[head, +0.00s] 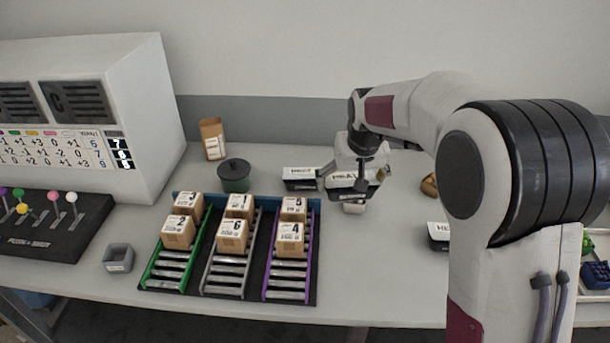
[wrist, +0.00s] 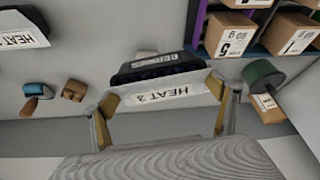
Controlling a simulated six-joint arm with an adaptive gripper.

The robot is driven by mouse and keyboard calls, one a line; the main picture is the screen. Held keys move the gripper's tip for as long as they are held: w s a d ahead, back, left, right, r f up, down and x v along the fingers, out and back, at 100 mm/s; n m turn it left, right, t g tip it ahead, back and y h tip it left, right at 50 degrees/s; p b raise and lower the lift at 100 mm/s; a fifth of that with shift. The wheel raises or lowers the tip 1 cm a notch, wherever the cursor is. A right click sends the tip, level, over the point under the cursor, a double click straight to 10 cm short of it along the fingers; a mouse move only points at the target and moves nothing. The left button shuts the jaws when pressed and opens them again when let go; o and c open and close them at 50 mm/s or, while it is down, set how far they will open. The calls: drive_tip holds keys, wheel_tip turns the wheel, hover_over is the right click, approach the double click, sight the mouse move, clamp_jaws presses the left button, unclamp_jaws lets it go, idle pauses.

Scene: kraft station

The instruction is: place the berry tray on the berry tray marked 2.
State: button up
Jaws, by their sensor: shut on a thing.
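My gripper (head: 352,190) is shut on a dark tray, the berry tray (wrist: 150,66), and holds it at the back of the table. Both fingers (wrist: 160,98) press its sides in the wrist view.
A rack (head: 228,292) with numbered cartons on roller lanes stands at the front left. A green pot (head: 235,176) and a brown paper container (head: 213,139) stand behind it. A small pale object (head: 354,207) lies below my gripper.

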drive_tip(key=n+y, duration=0.1)
drive_tip(key=n, duration=0.1)
approach(313, 178)
drive_tip(key=shift+w+a+n, duration=0.15)
drive_tip(key=shift+w+a, duration=0.05)
drive_tip(key=shift+w, duration=0.3)
drive_tip(key=shift+w+a+n, duration=0.15)
drive_tip(key=shift+w+a, duration=0.05)
drive_tip(key=shift+w, duration=0.3)
drive_tip(key=shift+f, duration=2.45)
drive_tip(key=shift+f, duration=0.1)
drive_tip(key=o, duration=1.1)
